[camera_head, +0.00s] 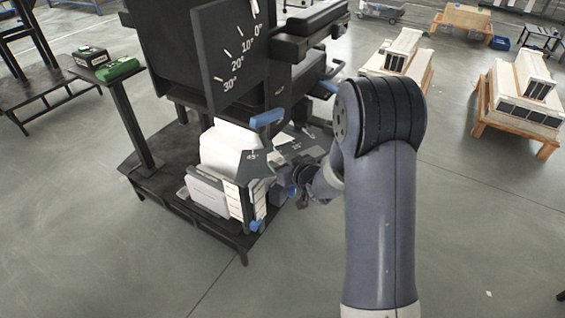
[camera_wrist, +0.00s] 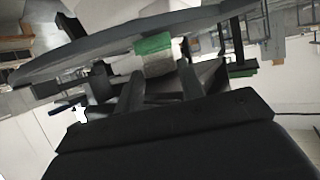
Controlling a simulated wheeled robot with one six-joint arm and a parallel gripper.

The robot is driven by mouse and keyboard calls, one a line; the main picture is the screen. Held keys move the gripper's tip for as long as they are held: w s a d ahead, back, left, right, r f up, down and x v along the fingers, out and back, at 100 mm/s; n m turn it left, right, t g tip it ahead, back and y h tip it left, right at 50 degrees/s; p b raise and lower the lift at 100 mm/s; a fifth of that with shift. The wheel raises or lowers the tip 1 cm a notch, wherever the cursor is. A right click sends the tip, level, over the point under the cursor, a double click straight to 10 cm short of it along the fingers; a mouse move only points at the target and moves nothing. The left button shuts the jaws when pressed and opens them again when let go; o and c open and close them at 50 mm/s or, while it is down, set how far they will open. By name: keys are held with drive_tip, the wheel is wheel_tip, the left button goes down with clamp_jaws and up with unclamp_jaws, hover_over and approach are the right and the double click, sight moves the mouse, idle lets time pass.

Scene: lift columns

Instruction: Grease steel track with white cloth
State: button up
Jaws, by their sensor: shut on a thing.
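In the wrist view my gripper (camera_wrist: 160,78) is shut on a small bundle, pale below and green along its top. The pale part looks like the white cloth (camera_wrist: 128,63). The bundle lies close under a long grey metal piece (camera_wrist: 90,50) that slants across the view. This may be the steel track; I cannot tell whether the cloth touches it. In the head view my gripper (camera_head: 288,190) is at the right side of the black machine, by its white and grey lower unit. The cloth is too small or hidden to make out there.
The black machine (camera_head: 160,40) carries an angle scale and blue handles (camera_head: 267,118). White units on wooden pallets (camera_head: 505,118) stand at right. Open grey floor lies in front and to the right.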

drive_tip(key=shift+f, duration=0.3)
drive_tip(key=shift+d, duration=0.1)
drive_tip(key=w+d+p, duration=0.2)
drive_tip(key=d, duration=0.3)
drive_tip(key=shift+w+d, duration=0.35)
drive_tip(key=shift+w, duration=0.05)
idle(0.4)
drive_tip(key=shift+w+d+p, duration=2.7)
drive_tip(key=shift+d+p, duration=0.2)
drive_tip(key=shift+d, duration=2.65)
drive_tip(key=s+a+b, duration=0.3)
drive_tip(key=a, duration=0.4)
drive_tip(key=s+a+b, duration=0.2)
drive_tip(key=s+a, duration=0.2)
drive_tip(key=a, duration=0.3)
drive_tip(key=shift+a+b, duration=0.15)
drive_tip(key=shift+b, duration=0.25)
